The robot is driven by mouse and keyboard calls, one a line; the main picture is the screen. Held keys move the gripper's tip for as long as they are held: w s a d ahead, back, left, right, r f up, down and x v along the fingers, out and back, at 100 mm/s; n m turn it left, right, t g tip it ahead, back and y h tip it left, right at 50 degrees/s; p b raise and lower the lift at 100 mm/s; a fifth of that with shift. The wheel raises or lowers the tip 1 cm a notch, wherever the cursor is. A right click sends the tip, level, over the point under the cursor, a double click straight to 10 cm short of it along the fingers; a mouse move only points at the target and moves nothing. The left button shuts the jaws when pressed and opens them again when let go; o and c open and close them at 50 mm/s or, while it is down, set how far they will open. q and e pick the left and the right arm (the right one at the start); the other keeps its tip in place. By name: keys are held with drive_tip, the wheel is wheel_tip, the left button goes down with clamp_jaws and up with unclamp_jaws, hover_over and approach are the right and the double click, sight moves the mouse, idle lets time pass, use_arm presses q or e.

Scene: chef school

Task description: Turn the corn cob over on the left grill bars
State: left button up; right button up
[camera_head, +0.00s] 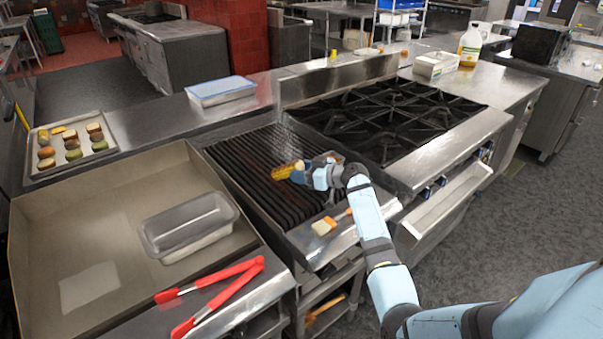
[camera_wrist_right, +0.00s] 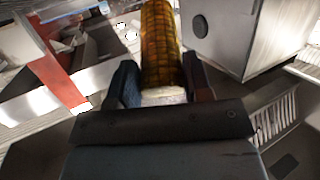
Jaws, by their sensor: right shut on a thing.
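The corn cob (camera_head: 286,171) is over the dark grill bars (camera_head: 241,162) in the head view. It is yellow with browned kernels and also fills the upper middle of the right wrist view (camera_wrist_right: 161,45). My right gripper (camera_head: 312,176) is shut on the near, pale end of the cob, with one finger on each side in the wrist view (camera_wrist_right: 163,92). Whether the cob touches the bars or is held just above them I cannot tell. The gripper hides part of the cob's near end. My left gripper is not in view.
Red tongs (camera_head: 215,288) and a metal loaf pan (camera_head: 190,227) lie left of the grill. The burner range (camera_head: 400,117) stands right. A tray of small foods (camera_head: 70,165) is far left.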

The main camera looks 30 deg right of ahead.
drive_tip(key=shift+f, duration=0.3)
drive_tip(key=o, duration=1.1)
drive_tip(key=shift+c, duration=0.2)
